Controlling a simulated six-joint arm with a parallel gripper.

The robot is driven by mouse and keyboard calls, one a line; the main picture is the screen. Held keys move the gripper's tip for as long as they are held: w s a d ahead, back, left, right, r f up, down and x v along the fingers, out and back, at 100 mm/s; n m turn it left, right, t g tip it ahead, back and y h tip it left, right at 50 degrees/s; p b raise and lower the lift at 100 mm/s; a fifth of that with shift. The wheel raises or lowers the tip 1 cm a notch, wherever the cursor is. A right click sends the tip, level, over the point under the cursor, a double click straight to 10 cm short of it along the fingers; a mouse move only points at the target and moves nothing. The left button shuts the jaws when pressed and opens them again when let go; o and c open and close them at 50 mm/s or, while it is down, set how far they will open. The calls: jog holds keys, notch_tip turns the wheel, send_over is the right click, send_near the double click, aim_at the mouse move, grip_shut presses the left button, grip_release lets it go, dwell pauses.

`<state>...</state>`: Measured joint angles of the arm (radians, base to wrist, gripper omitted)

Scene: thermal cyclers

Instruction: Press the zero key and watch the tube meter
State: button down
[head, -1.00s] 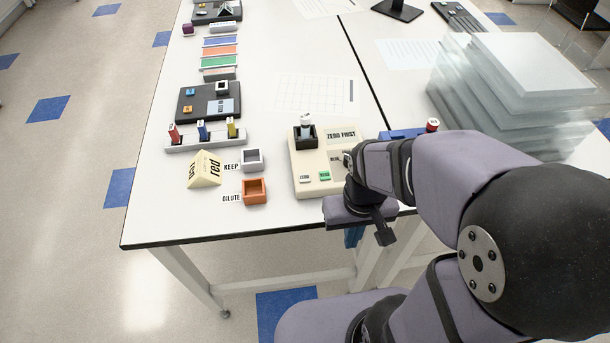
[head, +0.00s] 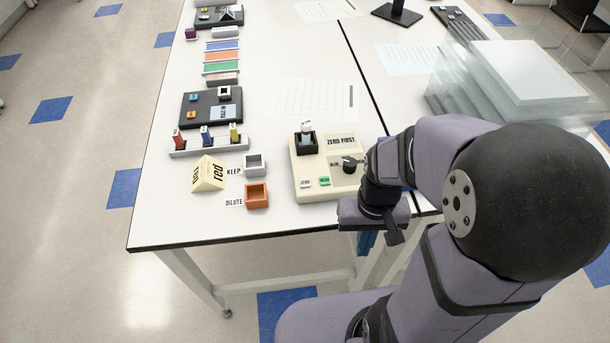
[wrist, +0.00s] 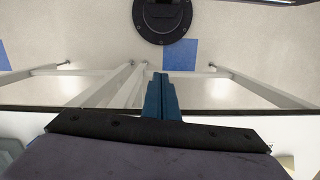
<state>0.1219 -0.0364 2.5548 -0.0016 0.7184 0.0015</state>
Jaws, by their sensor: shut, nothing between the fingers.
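The cream tube meter (head: 318,190) stands near the table's front edge in the head view, with a "ZERO FIRST" label. A white-capped tube (head: 306,127) stands upright in its black well (head: 307,146). On its front are a small white key (head: 305,184) that seems marked ZERO, a green key (head: 324,181) and a black knob (head: 349,164). My gripper (head: 366,242) is right of the meter, its blue fingers partly hidden under my wrist. The fingers are together and empty in the wrist view (wrist: 163,95), by the table edge. The meter's display is not legible.
Left of the meter are a grey box (head: 254,163) by KEEP, an orange box (head: 257,195) by DILUTE, a yellow folded sign (head: 208,174) and a rack (head: 181,150) with three coloured tubes. Stacked clear panels (head: 510,85) stand at right. A grid sheet (head: 318,98) lies behind the meter.

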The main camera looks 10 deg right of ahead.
notch_tip(320, 180, up, 2)
jog(key=w+d+m+y+p, duration=0.1)
jog(key=w+m+p, duration=0.1)
jog(key=p, duration=0.1)
notch_tip(320, 180, up, 10)
jog(key=m+t+y, duration=0.4)
jog(key=m+y, duration=0.4)
jog(key=m, duration=0.1)
send_over(310, 185)
jog(key=shift+w, duration=0.3)
jog(key=shift+f, duration=0.1)
notch_tip(310, 185, down, 9)
jog(key=b, duration=0.7)
jog(key=shift+d, duration=0.1)
dwell(0.5)
jog(key=shift+f+b, duration=0.25)
jog(key=shift+b, duration=0.05)
